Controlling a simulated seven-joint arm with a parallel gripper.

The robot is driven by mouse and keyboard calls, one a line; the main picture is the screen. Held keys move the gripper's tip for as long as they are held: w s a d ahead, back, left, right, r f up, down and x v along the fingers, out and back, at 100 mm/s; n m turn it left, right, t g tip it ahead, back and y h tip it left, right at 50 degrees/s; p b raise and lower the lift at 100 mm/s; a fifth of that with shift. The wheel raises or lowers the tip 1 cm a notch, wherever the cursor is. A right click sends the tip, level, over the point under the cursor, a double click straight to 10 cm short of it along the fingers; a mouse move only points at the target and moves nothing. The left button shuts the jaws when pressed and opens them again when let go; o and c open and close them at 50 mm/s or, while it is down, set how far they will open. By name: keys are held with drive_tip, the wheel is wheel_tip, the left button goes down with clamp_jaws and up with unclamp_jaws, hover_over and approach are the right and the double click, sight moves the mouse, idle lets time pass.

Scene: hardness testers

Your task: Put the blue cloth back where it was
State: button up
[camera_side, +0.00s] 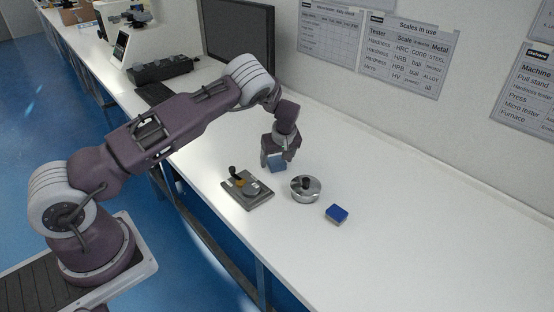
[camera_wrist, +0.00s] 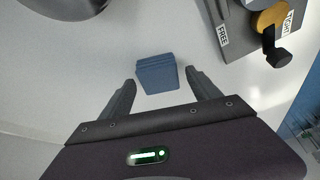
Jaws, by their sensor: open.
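The blue cloth (camera_side: 277,165) is a small folded grey-blue stack on the white bench, below my gripper in the side view. In the wrist view the cloth (camera_wrist: 157,74) lies just ahead of and between my fingertips, with a gap on each side. My gripper (camera_side: 276,160) points down at it with its fingers open. In the wrist view my gripper (camera_wrist: 158,82) holds nothing. Whether the cloth's lower part sits between the fingers is hard to tell.
A grey fixture (camera_side: 248,190) with a black lever and yellow knob stands left of the cloth; its labels read FREE and TIGHT. A round metal piece (camera_side: 305,190) with a black knob and a blue-topped block (camera_side: 337,213) stand to the right. The bench's right part is clear.

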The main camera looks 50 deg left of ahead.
drive_tip(key=s+d+r+m+h, duration=0.1)
drive_tip(key=s+d+r, duration=0.2)
drive_tip(key=r, duration=0.5)
drive_tip(key=s+d+r+h, duration=0.1)
drive_tip(key=s+d+r, duration=0.2)
drive_tip(key=r, duration=0.5)
drive_tip(key=s+d+r+m+h, duration=0.1)
drive_tip(key=s+d+r, duration=0.25)
drive_tip(key=r, duration=0.45)
drive_tip(key=s+d+r+m+t+h, duration=0.2)
drive_tip(key=s+d+r+m, duration=0.25)
drive_tip(key=s+r, duration=0.5)
drive_tip(key=s+d+m+t, duration=0.1)
drive_tip(key=s+d+m, duration=0.1)
drive_tip(key=s, duration=0.8)
drive_tip(key=s+d+m, duration=0.2)
drive_tip(key=s+m, duration=0.3)
drive_tip(key=s, duration=0.5)
drive_tip(key=shift+s+d+t+y, duration=0.2)
drive_tip(key=shift+d+t+y, duration=0.2)
